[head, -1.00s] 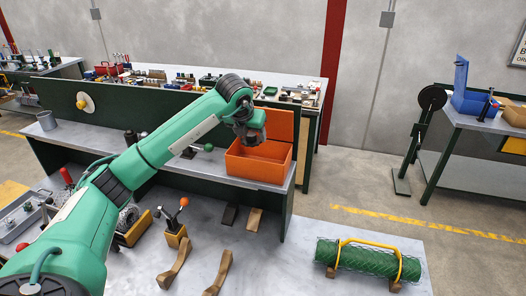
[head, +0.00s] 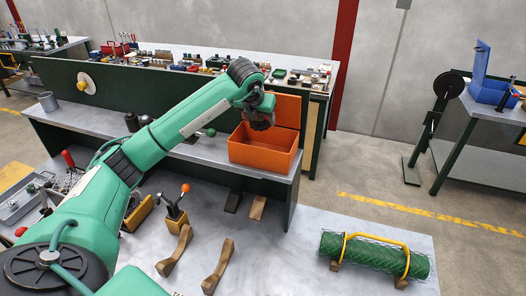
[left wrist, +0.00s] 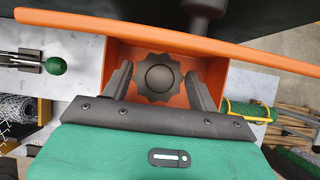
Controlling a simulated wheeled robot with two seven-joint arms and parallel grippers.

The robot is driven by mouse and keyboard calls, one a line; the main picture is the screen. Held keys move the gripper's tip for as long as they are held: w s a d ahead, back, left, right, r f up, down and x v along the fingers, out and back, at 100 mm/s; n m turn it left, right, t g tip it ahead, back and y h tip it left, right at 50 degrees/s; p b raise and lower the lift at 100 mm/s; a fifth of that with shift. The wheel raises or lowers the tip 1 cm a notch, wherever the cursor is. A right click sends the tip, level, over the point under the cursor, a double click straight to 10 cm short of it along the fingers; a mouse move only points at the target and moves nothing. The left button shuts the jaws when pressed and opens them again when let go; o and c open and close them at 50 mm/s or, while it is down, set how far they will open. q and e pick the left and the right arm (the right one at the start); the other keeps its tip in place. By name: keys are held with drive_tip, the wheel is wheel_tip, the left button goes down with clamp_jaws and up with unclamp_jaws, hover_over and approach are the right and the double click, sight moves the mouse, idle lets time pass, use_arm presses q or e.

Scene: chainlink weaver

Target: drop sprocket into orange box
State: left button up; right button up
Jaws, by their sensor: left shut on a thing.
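The orange box (head: 262,158) stands open on the right end of the grey shelf, its lid (head: 287,108) raised at the back. My left gripper (head: 262,122) is over the box opening. In the left wrist view my left gripper (left wrist: 160,82) points down towards the box's inside, and the dark toothed sprocket (left wrist: 158,78) shows between its fingers. The gripper is shut on the sprocket. The orange box also shows in the left wrist view (left wrist: 214,78), around the sprocket. The sprocket's exact height over the box floor is hard to tell. My right gripper is not in view.
The box's lid edge (left wrist: 150,38) crosses close by the gripper in the left wrist view. A green-knobbed lever (head: 210,132) stands left of the box. A green mesh roll with a yellow handle (head: 375,254) lies on the front table. A dark green panel stands behind the shelf.

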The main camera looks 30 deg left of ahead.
use_arm(q)
drive_tip(key=shift+w+f+b, duration=0.1)
drive_tip(key=shift+f+b, duration=0.25)
drive_tip(key=shift+f, duration=1.1)
drive_tip(key=o, duration=1.3)
